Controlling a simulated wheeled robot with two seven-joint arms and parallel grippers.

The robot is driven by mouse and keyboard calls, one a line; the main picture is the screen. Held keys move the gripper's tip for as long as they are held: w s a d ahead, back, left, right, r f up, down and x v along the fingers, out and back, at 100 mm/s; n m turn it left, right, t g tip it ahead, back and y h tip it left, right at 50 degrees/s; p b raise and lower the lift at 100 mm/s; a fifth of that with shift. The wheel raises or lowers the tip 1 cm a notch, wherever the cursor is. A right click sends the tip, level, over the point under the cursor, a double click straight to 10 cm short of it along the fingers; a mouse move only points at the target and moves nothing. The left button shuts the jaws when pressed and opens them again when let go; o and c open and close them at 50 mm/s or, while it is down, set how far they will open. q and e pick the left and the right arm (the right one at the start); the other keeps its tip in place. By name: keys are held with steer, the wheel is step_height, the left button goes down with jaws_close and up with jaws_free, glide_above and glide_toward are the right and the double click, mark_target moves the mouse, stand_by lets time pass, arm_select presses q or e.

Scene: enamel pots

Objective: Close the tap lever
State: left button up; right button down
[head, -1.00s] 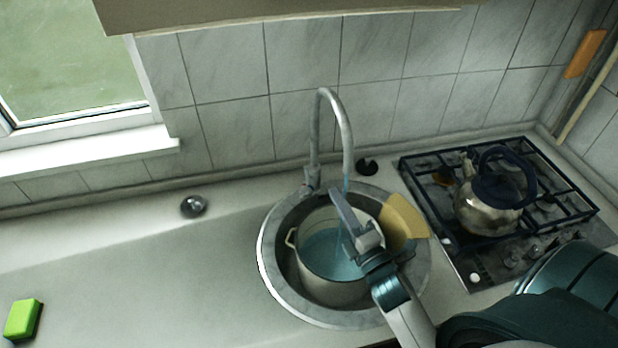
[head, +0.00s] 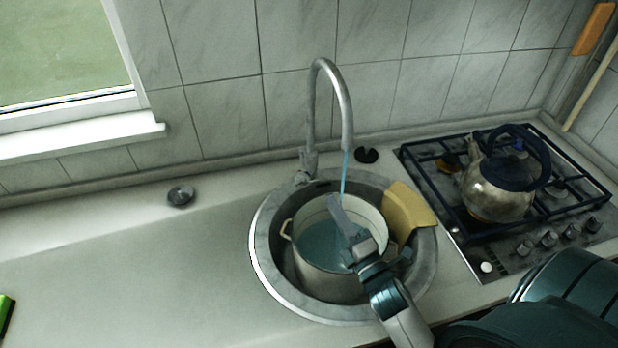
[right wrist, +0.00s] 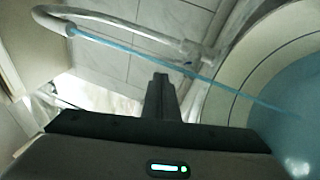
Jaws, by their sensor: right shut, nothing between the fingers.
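The grey tap (head: 344,100) arches over the sink, and its small lever (head: 308,160) sits low at the base of the neck. It also shows in the right wrist view (right wrist: 194,50). A blue stream of water (head: 344,172) runs from the spout into a cream pot (head: 286,230) standing in the round sink. My right gripper (head: 335,203) is shut and empty above the pot, in front of the stream and apart from the lever. The right wrist view shows its fingers (right wrist: 161,80) together. My left gripper is not in view.
A yellow cloth-like piece (head: 408,212) hangs on the right rim of the sink (head: 262,268). A kettle (head: 498,188) stands on the gas hob (head: 440,185) at the right. A black plug-like item (head: 367,155) lies behind the sink. The left counter (head: 150,265) is mostly clear.

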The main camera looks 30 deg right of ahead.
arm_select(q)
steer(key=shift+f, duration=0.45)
arm_select(e)
steer(key=shift+f, duration=0.4)
steer(key=shift+w, duration=0.1)
glide_toward(303, 157)
steer(key=w, duration=0.4)
steer(key=w+b, duration=0.1)
steer(key=w, duration=0.1)
steer(key=shift+w+d+r, duration=0.1)
steer(key=shift+w+r, duration=0.05)
steer(key=shift+r, duration=0.25)
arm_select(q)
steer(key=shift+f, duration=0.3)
